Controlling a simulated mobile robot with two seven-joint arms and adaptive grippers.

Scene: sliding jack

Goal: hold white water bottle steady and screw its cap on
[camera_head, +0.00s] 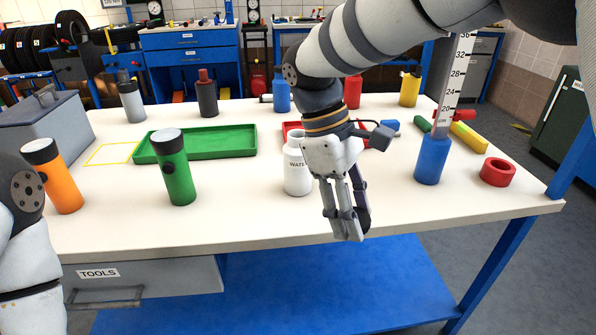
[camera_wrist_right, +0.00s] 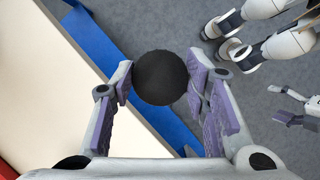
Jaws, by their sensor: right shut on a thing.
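The white water bottle (camera_head: 297,172) stands upright on the table, partly behind my right gripper, and no cap shows on its neck. My right gripper (camera_head: 345,225) points down in front of and to the right of the bottle, near the table's front edge. It is shut on a round black cap, which shows between its fingers in the right wrist view (camera_wrist_right: 160,78). In the head view the cap is mostly hidden by the fingers. My left arm is at the left edge of the head view. My left gripper (camera_wrist_right: 292,112) shows small in the right wrist view, away from the bottle.
A green bottle (camera_head: 177,175) and an orange bottle (camera_head: 64,188) stand to the left. A green tray (camera_head: 220,142) lies behind them. A blue bottle (camera_head: 432,160) and a red ring (camera_head: 497,172) are to the right. The table's front middle (camera_head: 240,225) is clear.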

